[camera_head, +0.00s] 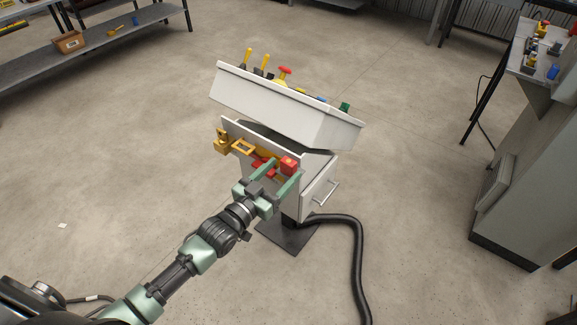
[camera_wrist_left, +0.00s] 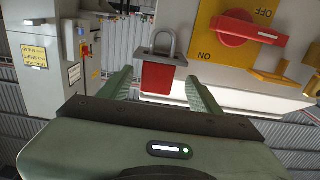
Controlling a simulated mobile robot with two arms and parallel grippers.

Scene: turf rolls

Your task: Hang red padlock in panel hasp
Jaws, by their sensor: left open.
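The red padlock (camera_head: 288,165) is at the front of the white control panel, by the tip of my left gripper (camera_head: 271,178). In the left wrist view the padlock (camera_wrist_left: 157,77) sits between the open fingers of that gripper (camera_wrist_left: 158,88), its grey shackle pointing away from the palm. A gap shows beside it; what supports it is unclear. A red rotary handle (camera_wrist_left: 238,30) is mounted on a yellow ON/OFF plate (camera_wrist_left: 209,20). A yellow bracket, possibly the hasp (camera_wrist_left: 283,74), is beside it. My right gripper is not seen.
The white pedestal cabinet (camera_head: 318,190) has a sloped console (camera_head: 300,113) with controls on top. A black hose (camera_head: 357,260) runs over the floor. A shelf (camera_head: 95,50) stands at left and a grey cabinet (camera_head: 530,180) at right.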

